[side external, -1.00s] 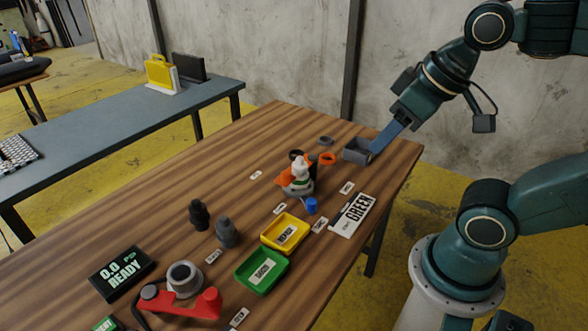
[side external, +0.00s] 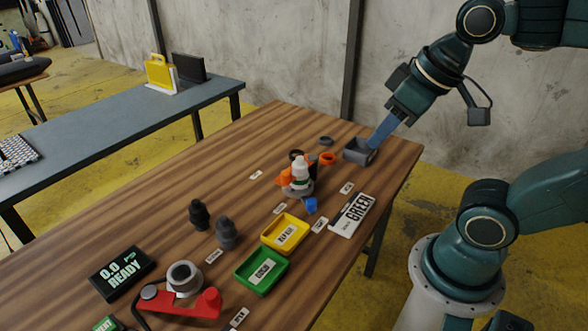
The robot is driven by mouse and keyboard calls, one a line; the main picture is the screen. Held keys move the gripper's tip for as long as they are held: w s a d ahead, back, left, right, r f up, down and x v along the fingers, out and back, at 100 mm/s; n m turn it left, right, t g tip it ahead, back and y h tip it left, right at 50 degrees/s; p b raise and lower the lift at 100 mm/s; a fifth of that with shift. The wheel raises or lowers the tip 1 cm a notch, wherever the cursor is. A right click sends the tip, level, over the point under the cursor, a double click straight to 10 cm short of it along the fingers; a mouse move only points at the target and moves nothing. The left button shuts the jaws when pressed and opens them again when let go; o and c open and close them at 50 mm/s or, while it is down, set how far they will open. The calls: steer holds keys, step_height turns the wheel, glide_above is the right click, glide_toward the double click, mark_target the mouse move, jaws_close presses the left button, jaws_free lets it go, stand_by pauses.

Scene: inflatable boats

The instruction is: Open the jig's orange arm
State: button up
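The jig (side external: 298,188) stands near the middle of the wooden table, with a white valve-like part upright on it. Orange pieces (side external: 284,178) show at its left and behind the white part; they are small, and I cannot tell for sure how the orange arm sits. My gripper (side external: 374,148) points down at the far right of the table, at the grey open box (side external: 358,152), well right of and apart from the jig. Its blue fingers are seen edge-on, so their opening is hidden. Nothing shows held in it.
A blue cap (side external: 311,205) lies just in front of the jig. An orange ring (side external: 327,158) and a grey ring (side external: 326,141) lie behind. Yellow (side external: 268,242) and green (side external: 243,274) trays, dark valves (side external: 199,214), a red clamp (side external: 205,306) and a display (side external: 121,273) fill the front.

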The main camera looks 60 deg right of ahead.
steer(key=w+d+r+g, duration=0.1)
steer(key=w, duration=0.6)
steer(key=n+g, duration=0.2)
steer(key=g, duration=0.2)
glide_above(286, 173)
step_height(286, 173, down, 10)
steer(key=shift+d+f, duration=0.1)
step_height(286, 173, down, 14)
steer(key=shift+r, duration=0.1)
jaws_close()
